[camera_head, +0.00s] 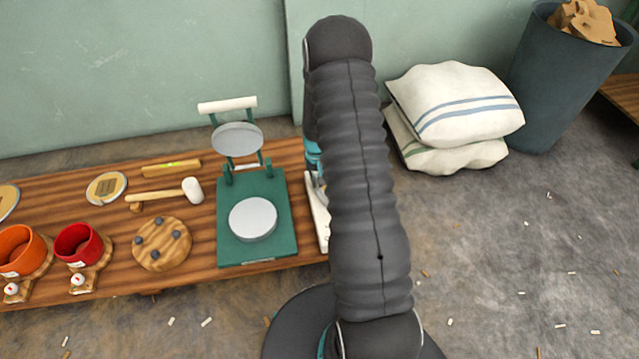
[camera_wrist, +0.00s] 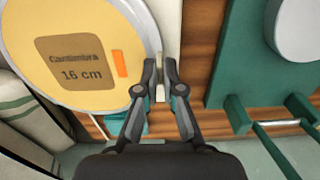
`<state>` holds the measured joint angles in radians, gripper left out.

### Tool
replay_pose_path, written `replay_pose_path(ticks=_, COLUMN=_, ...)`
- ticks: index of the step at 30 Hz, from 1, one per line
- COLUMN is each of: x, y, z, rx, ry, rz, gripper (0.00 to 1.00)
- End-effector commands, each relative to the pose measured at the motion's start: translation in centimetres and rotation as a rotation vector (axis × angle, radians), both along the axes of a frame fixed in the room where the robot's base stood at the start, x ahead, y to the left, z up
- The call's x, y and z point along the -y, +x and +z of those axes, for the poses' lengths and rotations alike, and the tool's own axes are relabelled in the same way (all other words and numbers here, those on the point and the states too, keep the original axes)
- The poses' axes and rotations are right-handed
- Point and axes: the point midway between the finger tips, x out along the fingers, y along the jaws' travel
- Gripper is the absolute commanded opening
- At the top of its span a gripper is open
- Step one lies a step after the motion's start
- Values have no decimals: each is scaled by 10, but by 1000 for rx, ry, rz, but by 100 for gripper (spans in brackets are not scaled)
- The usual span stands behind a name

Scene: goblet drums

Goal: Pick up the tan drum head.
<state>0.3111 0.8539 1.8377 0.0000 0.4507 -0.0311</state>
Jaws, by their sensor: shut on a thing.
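The tan drum head (camera_wrist: 85,45) is a large yellow-tan disc with a pale grey rim, a brown label reading "Cantimbra 16 cm" and an orange mark. It fills the upper left of the wrist view, close to the camera. My gripper (camera_wrist: 159,68) is shut at the disc's right edge, with one finger on each side of the rim.
A green press (camera_head: 284,222) with grey round plates stands left of my arm on the wooden bench (camera_head: 190,262). A mallet (camera_head: 165,194), a pegged wooden disc (camera_head: 162,244), red (camera_head: 78,243) and orange (camera_head: 20,250) cups lie further left. White sacks (camera_head: 455,105) and a bin (camera_head: 565,75) stand right.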

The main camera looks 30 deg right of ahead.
Motion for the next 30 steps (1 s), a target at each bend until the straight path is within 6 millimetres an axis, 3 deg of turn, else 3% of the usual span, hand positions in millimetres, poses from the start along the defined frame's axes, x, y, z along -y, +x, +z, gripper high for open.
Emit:
replay_pose_path(ticks=3, x=0, y=1, z=25, rx=5, ry=-1, rz=0, gripper=0)
replay_pose_path(ticks=15, x=76, y=-38, z=73, rx=3, ry=-1, rz=-4, gripper=0)
replay_pose_path(ticks=21, x=97, y=-49, z=87, rx=2, ry=-1, rz=-1, gripper=0)
replay_pose_path(ticks=30, x=104, y=-53, z=92, rx=1, ry=0, rz=0, gripper=0)
